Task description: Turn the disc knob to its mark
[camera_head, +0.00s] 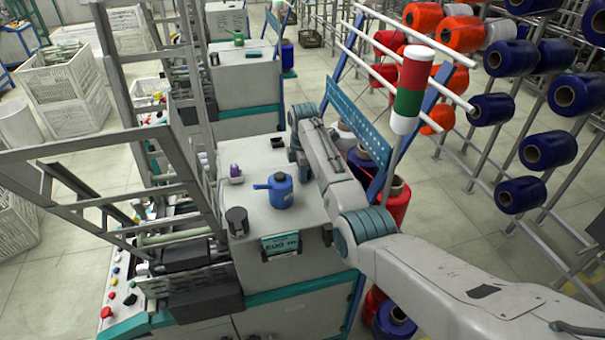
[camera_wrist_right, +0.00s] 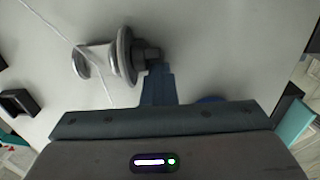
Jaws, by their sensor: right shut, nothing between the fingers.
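The disc knob (camera_wrist_right: 125,55) shows in the right wrist view as a round grey metal disc with a dark nut (camera_wrist_right: 151,55) on its right side. A metal spool-like part (camera_wrist_right: 94,60) sits to its left, and a white thread runs past it. My right gripper (camera_wrist_right: 157,70) is shut and empty, its blue fingertips close beside the nut; I cannot tell whether they touch. In the head view my right gripper (camera_head: 301,165) points down near the back right of the machine top, and I cannot make out the knob there. No mark can be made out. My left gripper is not in view.
A blue can (camera_head: 281,190), a black cylinder (camera_head: 237,222) and a small purple item (camera_head: 235,172) stand on the machine top (camera_head: 255,205). A display box (camera_head: 280,246) sits at its front. A red-green signal lamp (camera_head: 411,90) and spool racks (camera_head: 535,150) stand to the right.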

